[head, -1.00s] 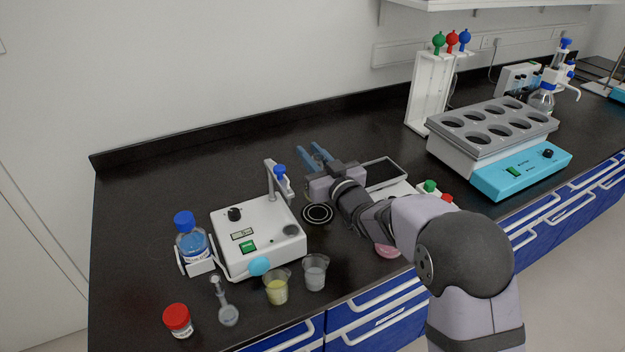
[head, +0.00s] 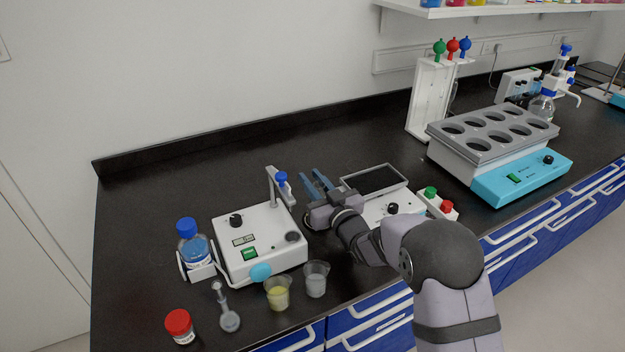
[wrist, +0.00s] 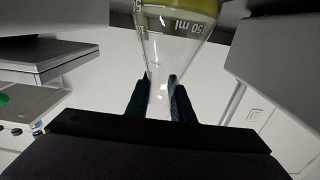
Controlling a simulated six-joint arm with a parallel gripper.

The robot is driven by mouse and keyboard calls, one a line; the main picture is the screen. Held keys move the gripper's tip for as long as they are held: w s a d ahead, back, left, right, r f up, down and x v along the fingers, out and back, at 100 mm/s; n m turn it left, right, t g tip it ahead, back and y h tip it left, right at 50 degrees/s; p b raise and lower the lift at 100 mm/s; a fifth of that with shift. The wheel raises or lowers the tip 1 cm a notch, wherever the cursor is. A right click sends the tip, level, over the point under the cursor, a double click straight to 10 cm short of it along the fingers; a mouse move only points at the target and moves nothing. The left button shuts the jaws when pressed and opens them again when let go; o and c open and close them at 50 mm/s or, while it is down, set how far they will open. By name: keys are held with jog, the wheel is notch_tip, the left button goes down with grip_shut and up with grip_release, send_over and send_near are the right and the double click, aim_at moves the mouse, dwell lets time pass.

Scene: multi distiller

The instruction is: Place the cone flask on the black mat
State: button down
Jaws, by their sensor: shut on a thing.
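My gripper (head: 318,180) is low over the bench, between two white devices, its blue fingers pointing away from me. In the wrist view the fingers (wrist: 158,95) are shut on the clear neck of the cone flask (wrist: 165,50). The flask has a "50 ml" mark and yellow in its wide part at the top of that picture. I cannot make out the flask in the head view. A dark rectangular pad (head: 374,180) tops the white device right of my gripper. A round black mat with pale rings is now hidden by my gripper and arm.
A white device (head: 258,243) with a post and blue knob stands close left. Two beakers (head: 278,294) (head: 316,280) are near the front edge. A blue-capped bottle (head: 193,243) and red-capped jar (head: 180,325) are farther left. The bench behind my gripper is clear.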

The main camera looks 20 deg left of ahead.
jog(key=shift+f, duration=0.2)
jog(key=c, duration=1.5)
grip_release()
jog(key=shift+c, duration=0.2)
jog(key=shift+r, duration=0.25)
jog(key=shift+s+d+f, duration=0.1)
jog(key=shift+s+d, duration=0.15)
jog(key=shift+d, duration=0.05)
jog(key=b+v, duration=0.3)
jog(key=v, duration=0.8)
jog(key=shift+r, duration=0.25)
